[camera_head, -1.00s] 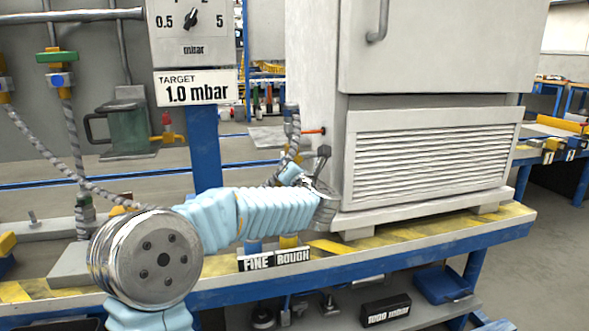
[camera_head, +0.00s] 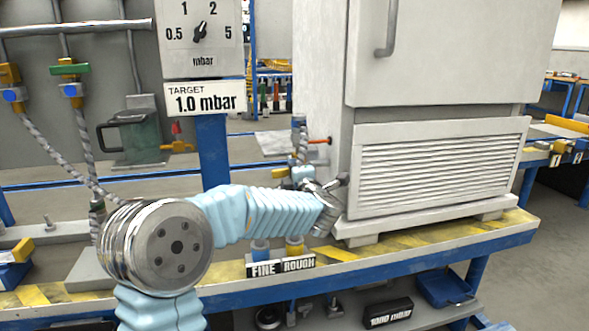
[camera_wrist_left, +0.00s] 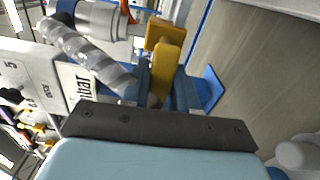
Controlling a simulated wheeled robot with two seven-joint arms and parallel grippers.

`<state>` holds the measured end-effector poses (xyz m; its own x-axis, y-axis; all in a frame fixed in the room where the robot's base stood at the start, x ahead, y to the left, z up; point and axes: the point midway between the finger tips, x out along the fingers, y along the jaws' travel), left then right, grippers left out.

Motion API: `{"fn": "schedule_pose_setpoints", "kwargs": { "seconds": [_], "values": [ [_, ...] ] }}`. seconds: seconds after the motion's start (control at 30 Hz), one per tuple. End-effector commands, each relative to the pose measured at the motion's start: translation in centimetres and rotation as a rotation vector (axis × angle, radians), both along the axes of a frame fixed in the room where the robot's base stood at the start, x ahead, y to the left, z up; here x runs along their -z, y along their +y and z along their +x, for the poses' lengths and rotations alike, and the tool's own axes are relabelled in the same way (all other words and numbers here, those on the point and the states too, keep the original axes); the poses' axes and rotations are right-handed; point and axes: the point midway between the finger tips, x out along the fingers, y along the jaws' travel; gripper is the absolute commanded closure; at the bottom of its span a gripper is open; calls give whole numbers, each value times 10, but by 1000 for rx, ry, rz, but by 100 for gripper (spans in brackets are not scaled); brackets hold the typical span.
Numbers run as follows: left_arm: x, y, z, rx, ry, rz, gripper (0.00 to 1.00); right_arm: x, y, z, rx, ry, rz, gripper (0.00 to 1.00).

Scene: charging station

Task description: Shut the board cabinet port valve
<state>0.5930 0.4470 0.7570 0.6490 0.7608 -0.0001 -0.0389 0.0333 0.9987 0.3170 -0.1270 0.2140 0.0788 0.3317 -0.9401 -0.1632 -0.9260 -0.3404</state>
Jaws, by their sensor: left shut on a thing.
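The board cabinet port valve has a yellow handle (camera_wrist_left: 164,66) on a blue body, beside a grey braided hose (camera_wrist_left: 85,55) in the left wrist view. In the head view, the valve area is small and partly hidden by my arm, at the left side of the pale cabinet (camera_head: 440,180). My left gripper (camera_wrist_left: 155,100) is shut at the yellow handle; its dark finger bar hides the handle's near end and the exact grip. My right gripper is out of view.
A post carries the mbar dial (camera_head: 200,32) and a "TARGET 1.0 mbar" sign (camera_head: 205,98). FINE and ROUGH labels (camera_head: 280,267) are below my forearm. Valves with green (camera_head: 70,69) and yellow handles hang at left. The blue-edged bench (camera_head: 430,255) runs under the cabinet.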

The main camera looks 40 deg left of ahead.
Motion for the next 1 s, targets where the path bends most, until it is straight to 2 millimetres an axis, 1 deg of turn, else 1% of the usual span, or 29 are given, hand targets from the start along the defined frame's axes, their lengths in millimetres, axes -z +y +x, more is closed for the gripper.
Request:
{"fn": "schedule_pose_setpoints", "kwargs": {
  "seconds": [0.03, 0.2, 0.67, 0.7, 0.77, 0.8, 0.83, 1.0],
  "values": [
    [-1, -2, 1, 3, 13, 10, 100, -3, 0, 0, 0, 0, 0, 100],
    [-1, -2, 1, 4, 42, 35, 100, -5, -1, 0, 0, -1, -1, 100],
    [-1, -2, 1, 4, 55, 45, 100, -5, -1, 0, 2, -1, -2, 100],
    [-1, -2, 1, 4, 55, 45, 70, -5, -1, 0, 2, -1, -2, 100],
    [-1, -2, 1, 4, 54, 45, 61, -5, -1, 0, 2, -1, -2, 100],
    [-1, -1, 1, 4, 53, 44, 55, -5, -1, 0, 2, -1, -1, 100],
    [-1, -1, 1, 4, 53, 44, 51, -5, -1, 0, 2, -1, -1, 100],
    [-1, -1, 0, 2, 52, 44, 51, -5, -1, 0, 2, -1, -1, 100]
  ]
}}
